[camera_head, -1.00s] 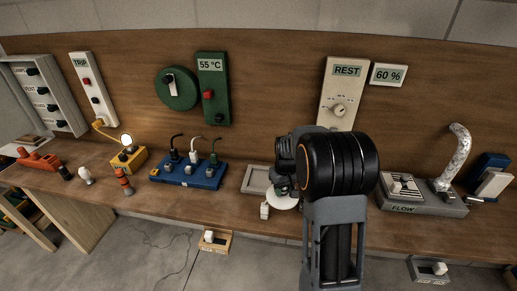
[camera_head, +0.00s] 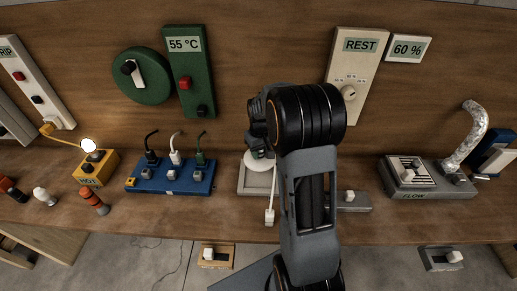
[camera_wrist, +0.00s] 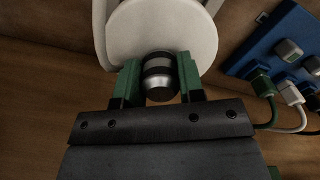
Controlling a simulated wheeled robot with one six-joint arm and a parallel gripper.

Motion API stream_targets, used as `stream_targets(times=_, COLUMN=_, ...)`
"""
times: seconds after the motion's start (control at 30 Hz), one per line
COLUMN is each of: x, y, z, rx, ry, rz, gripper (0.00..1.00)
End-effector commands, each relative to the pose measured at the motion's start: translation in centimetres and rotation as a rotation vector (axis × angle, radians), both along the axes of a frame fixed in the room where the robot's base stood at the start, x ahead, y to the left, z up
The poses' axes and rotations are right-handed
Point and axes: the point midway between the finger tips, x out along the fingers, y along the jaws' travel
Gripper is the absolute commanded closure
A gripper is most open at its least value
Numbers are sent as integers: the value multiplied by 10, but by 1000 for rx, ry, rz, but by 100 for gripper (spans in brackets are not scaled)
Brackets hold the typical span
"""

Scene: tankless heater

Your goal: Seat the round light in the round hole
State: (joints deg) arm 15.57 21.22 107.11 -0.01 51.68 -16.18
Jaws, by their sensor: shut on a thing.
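The round light (camera_head: 255,165) has a flat white disc and a short silver and black cylindrical body. In the wrist view the disc (camera_wrist: 165,30) is beyond the fingertips, and its body (camera_wrist: 160,76) lies between the green fingers. My gripper (camera_wrist: 160,82) is shut on this body. In the head view my gripper (camera_head: 262,148) and arm partly cover the light. The light is in front of or over the back part of a pale grey panel (camera_head: 254,188) on the bench. I cannot see the round hole, nor tell whether the light touches the panel.
A blue block with several plugs (camera_head: 170,180) is left of the panel, with an orange HOT box (camera_head: 96,168) further left. A grey FLOW unit (camera_head: 428,180) with a silver hose stands right. A white piece (camera_head: 269,217) hangs at the panel's front edge.

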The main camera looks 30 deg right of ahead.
Motion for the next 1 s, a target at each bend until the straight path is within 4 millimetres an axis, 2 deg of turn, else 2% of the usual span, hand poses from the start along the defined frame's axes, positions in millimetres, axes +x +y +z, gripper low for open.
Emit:
stream_targets(times=0.4, x=-2, y=0, z=1, rx=0, ry=-1, rz=-1, gripper=95)
stream_targets(times=1.0, x=-2, y=0, z=-42, rx=0, ry=-1, rz=-1, gripper=95)
